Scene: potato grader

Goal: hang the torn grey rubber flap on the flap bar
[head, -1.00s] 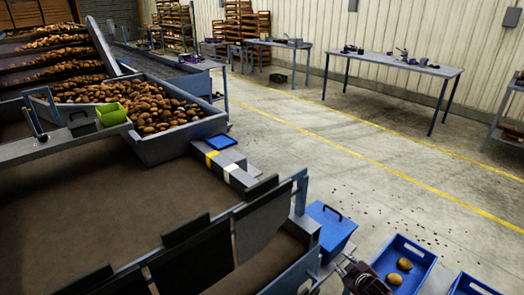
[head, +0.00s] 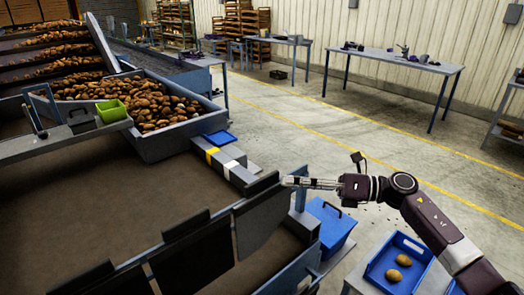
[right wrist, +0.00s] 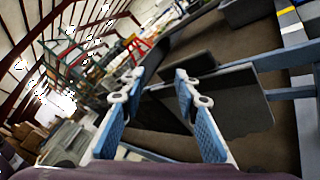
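The flap bar (head: 222,214) runs diagonally across the lower part of the head view, over the brown belt. A dark grey flap with a slanting, uneven lower edge (head: 262,228) hangs at its right end, its upper tab standing above the bar. It also shows in the right wrist view (right wrist: 238,100). I cannot tell for sure whether this is the torn one. A blacker flap (head: 193,263) hangs to its left. My right gripper (head: 288,182) is beside the right flap's upper tab, its fingers apart and empty in the right wrist view (right wrist: 160,82). My left gripper is not in view.
A blue lidded box (head: 328,228) stands below my right arm. A blue crate (head: 372,272) with potatoes is on the right. A green bin (head: 112,112) and a potato hopper (head: 175,148) are at the back left.

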